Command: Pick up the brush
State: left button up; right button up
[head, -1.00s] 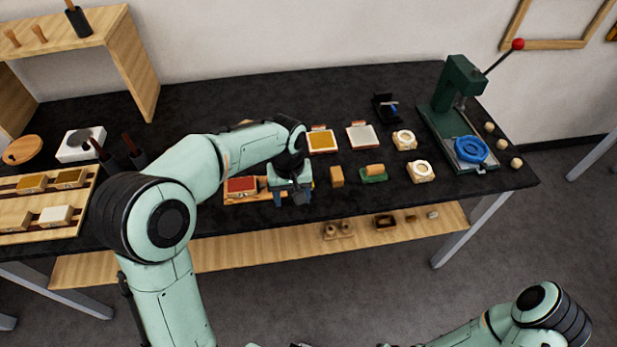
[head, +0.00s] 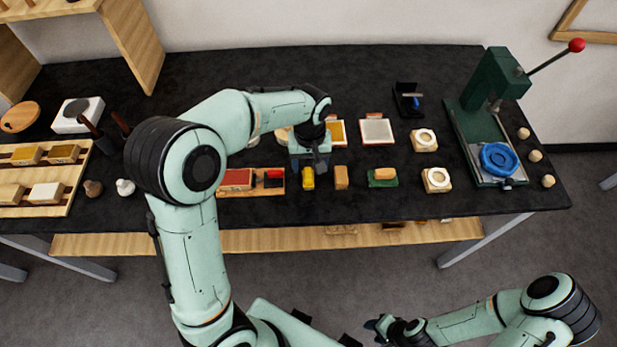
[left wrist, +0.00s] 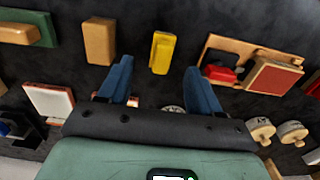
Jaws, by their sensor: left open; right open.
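A narrow yellow block-like thing (head: 308,178) lies near the front edge of the black table; I cannot tell for sure whether it is the brush. In the left wrist view the yellow thing (left wrist: 162,52) lies just beyond the fingertips, between their two lines. My left gripper (head: 311,164) is open and empty, over the table just behind it, pointing down. Its two blue fingers (left wrist: 158,72) stand apart in the left wrist view. My right gripper (head: 379,326) is open and empty, low in front of the table.
A tan block (head: 341,177) stands close to the right of the yellow thing. A wooden tray (head: 258,190) with red pieces lies to its left. A green pad (head: 382,183) bears a tan piece. A green press (head: 492,85) stands at the right.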

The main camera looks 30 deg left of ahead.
aim_at(308, 172)
pick_arm(q)
jog(key=shift+w+f, duration=0.1)
jog(key=shift+f, duration=0.55)
jog(key=f, duration=0.5)
jog(key=shift+w+a, duration=0.1)
jog(key=shift+a, duration=0.2)
jog(key=c, duration=1.1)
